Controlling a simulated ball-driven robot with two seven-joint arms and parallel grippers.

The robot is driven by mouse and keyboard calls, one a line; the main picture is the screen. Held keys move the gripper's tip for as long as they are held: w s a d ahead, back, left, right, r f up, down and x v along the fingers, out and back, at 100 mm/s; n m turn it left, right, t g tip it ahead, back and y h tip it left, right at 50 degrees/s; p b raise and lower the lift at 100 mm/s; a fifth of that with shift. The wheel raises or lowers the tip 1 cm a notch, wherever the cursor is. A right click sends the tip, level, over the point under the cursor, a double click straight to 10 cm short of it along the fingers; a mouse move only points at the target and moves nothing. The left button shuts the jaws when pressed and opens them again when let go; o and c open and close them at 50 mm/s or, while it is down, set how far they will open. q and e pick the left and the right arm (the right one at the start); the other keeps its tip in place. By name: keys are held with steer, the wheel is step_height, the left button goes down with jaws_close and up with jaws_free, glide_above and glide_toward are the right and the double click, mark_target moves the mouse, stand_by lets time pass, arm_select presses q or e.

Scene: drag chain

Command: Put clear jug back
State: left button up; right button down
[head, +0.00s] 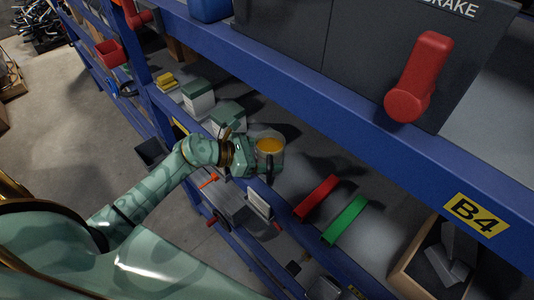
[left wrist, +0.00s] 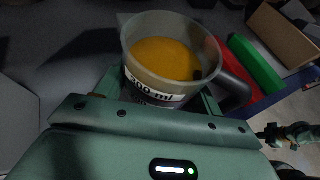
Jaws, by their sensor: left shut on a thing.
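The clear jug (head: 268,147) holds an orange-yellow liquid and has a dark handle. My left gripper (head: 257,162) is shut on the jug, over the grey shelf below the upper blue beam. Whether the jug's base touches the shelf is hidden. My right gripper is in neither view.
A red bar (head: 316,198) and a green bar (head: 345,220) lie on the shelf, right of the jug. White-and-green boxes (head: 198,98) stand to the left. A wooden crate (head: 408,272) is at lower right. The blue upper beam (head: 330,92) and a red handle (head: 418,78) overhang the shelf.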

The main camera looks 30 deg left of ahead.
arm_select(q)
steer(key=o, duration=1.3)
steer(key=shift+w+f, duration=0.1)
steer(key=shift+o, duration=0.2)
steer(key=shift+a+r, duration=0.15)
steer(key=shift+r, duration=0.1)
steer(key=b+v, duration=0.3)
steer(key=v, duration=0.8)
steer(key=shift+s+a, duration=0.25)
steer(key=shift+s, duration=0.1)
steer(key=shift+r, duration=0.1)
